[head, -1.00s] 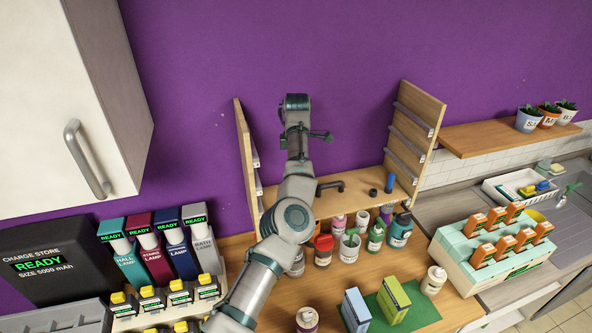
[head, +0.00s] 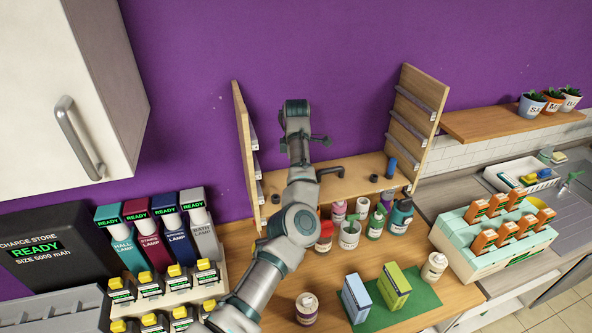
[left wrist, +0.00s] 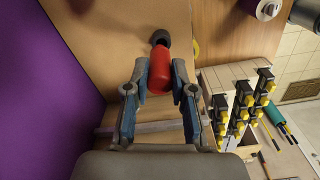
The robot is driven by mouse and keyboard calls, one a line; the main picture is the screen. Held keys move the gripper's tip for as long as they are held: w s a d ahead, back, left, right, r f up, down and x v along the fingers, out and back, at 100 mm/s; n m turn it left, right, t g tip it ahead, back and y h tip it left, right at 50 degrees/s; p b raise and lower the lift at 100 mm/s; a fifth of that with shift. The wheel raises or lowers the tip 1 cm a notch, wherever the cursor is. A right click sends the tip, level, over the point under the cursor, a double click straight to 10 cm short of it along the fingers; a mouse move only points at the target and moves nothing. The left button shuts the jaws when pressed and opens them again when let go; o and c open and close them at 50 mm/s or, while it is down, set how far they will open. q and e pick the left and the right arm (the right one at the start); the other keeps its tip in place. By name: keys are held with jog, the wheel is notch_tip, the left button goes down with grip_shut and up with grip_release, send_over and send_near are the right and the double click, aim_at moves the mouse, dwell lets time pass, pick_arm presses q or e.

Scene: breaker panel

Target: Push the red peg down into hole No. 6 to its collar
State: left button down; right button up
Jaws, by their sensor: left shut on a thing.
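The red peg (left wrist: 159,72) shows in the left wrist view, with a dark round end (left wrist: 160,38) pointing away from me against a wooden surface (left wrist: 115,45). My left gripper (left wrist: 160,75) is shut on the red part, one finger on each side. I cannot tell how far the peg is in a hole, and no hole No. 6 label is readable. In the head view my left arm reaches over a wooden shelf unit (head: 345,187) and hides its gripper and the red peg. My right gripper is not in view.
The unit has upright side panels (head: 415,110).

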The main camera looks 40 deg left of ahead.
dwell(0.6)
pick_arm(q)
jog(key=shift+s+p, duration=0.1)
jog(key=shift+p, duration=0.4)
dwell(0.3)
jog(key=shift+p, duration=0.7)
jog(key=shift+f, duration=1.45)
jog(key=c, duration=0.9)
grip_release()
